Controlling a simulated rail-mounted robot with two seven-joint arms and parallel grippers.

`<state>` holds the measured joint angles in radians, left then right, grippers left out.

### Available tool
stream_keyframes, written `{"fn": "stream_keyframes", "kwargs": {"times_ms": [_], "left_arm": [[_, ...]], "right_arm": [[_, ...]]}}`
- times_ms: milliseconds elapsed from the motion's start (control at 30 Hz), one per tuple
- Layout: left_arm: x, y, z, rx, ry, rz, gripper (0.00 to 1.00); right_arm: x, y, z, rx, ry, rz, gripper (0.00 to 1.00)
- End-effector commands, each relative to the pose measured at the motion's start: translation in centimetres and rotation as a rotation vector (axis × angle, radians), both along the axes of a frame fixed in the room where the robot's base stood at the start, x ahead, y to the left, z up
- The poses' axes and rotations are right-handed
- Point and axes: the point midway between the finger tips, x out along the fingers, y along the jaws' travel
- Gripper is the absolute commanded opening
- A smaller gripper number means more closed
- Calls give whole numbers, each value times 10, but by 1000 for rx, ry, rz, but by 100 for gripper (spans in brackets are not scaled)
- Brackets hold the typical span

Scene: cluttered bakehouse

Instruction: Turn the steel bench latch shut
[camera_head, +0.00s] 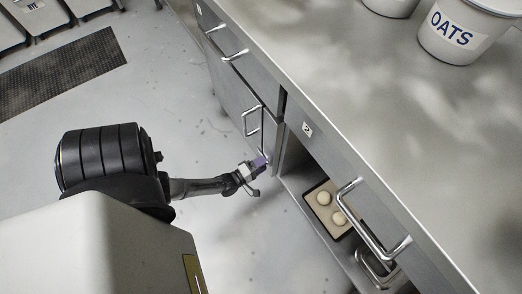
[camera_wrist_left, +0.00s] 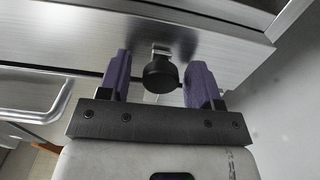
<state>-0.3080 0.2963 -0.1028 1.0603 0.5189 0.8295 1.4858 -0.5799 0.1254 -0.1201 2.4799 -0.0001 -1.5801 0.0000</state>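The bench latch shows in the left wrist view as a round black knob (camera_wrist_left: 160,74) on a small bright metal plate (camera_wrist_left: 161,49) against the steel bench front. In the head view I cannot make the latch out; my gripper covers that spot. My left gripper (camera_wrist_left: 160,62) has two purple fingers, set apart with the knob between them. Gaps show on both sides of the knob, so the gripper is open and not closed on it. In the head view the left gripper (camera_head: 259,163) is at the bench front, beside the opening. My right gripper is not in view.
The steel bench (camera_head: 345,75) runs diagonally, with protruding handles (camera_head: 375,222) on its front. A tray (camera_head: 323,212) with two dough balls (camera_head: 339,218) lies in the open bay. An oats bucket (camera_head: 465,28) stands on top.

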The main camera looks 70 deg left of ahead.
Motion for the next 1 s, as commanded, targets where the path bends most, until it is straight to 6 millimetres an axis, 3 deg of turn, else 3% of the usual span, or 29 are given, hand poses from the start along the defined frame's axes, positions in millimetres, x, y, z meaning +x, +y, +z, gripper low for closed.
{"fn": "stream_keyframes", "kwargs": {"times_ms": [233,367,800,1000], "left_arm": [[-2,0,0,1,1,0,58],[-14,-3,0,0,5,0,58],[-96,-19,1,0,4,0,58],[-122,-24,0,-1,3,0,58]], "right_arm": [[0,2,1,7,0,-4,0],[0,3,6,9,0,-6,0],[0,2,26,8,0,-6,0],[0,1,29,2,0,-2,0]]}}
